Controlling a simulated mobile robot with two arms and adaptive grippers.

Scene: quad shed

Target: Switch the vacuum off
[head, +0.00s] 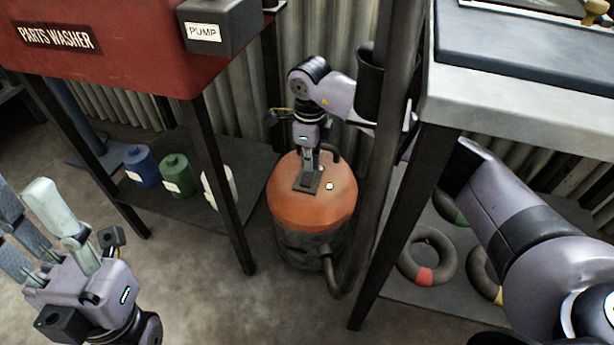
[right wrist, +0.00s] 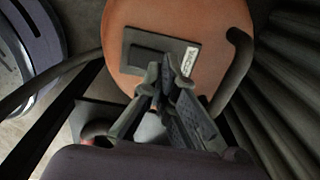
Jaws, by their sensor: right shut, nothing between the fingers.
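The vacuum (head: 285,205) is a drum with an orange lid and a dark grey body, standing on the floor between two benches. On its lid is a dark switch plate (right wrist: 190,40) with a white label and a raised dark block (right wrist: 146,56). My left gripper (head: 45,225) is open and empty, away at lower left.
A red parts washer (head: 120,45) with a pump box stands left, with blue, green and white bottles on its lower shelf. A dark post and hose (head: 372,190) run close right of the vacuum. A grey-topped bench (head: 520,105) with rings below stands further right.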

